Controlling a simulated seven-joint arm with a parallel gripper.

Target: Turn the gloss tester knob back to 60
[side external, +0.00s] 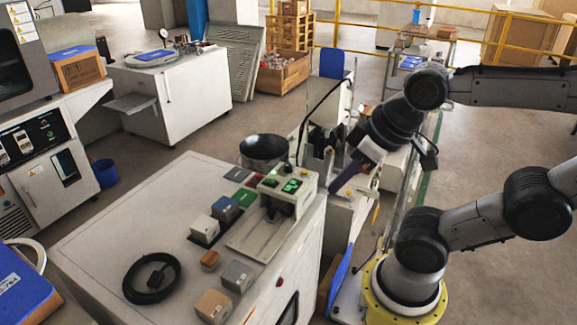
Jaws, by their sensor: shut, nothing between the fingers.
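The gloss tester (291,186) is a small pale instrument with lit green displays on top. It stands at the right part of the white bench, with a flat plate (256,237) in front of it. Its knob and any setting marks are too small to make out. My gripper (335,188) hangs from the wrist at the end of my arm, just right of the tester and apart from it in the picture. It points down and to the left. It is shut and empty, though its fingertips are small and hard to see.
Dark upright equipment (319,150) stands behind my gripper. The bench's left part is clear.

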